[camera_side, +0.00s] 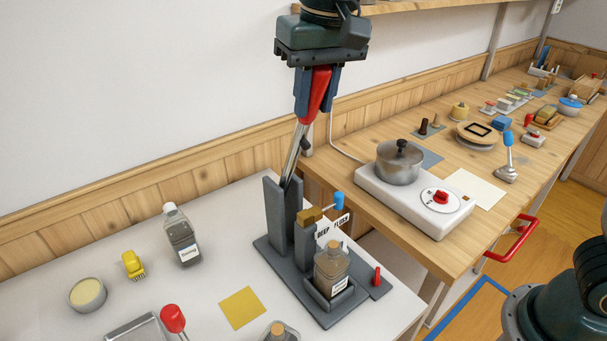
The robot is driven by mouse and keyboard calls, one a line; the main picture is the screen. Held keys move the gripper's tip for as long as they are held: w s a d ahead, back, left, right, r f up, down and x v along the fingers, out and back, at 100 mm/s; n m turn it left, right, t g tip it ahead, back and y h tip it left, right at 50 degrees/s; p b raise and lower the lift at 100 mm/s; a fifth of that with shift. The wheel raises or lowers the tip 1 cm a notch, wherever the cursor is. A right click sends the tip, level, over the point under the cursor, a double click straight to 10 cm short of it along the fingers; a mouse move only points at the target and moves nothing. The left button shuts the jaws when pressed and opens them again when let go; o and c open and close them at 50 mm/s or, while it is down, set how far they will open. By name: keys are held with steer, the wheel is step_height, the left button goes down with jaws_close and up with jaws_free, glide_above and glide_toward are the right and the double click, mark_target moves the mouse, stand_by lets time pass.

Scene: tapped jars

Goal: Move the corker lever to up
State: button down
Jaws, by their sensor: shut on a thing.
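The corker (273,243) is a dark grey stand with two tall side plates on the white table. Its steel lever (294,150) rises steeply from between the plates and leans slightly right, ending in a red handle (316,95). My gripper (311,112) comes down from above, with its blue fingers shut on the red handle. A bottle with a cork-coloured top (332,264) stands in the holder at the corker's front. A brass-coloured block (310,215) and a blue knob (339,200) sit beside the lever's plates.
A labelled bottle (181,237), yellow brush (133,265), cream-filled bowl (88,294) and yellow square (242,308) lie left of the corker. A hotplate (416,198) with a metal pot (399,163) stands on the wooden counter to the right. The wall is close behind my gripper.

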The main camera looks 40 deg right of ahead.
steer(key=shift+r, duration=0.1)
steer(key=c, duration=1.1)
jaws_free()
steer(key=shift+s, duration=0.1)
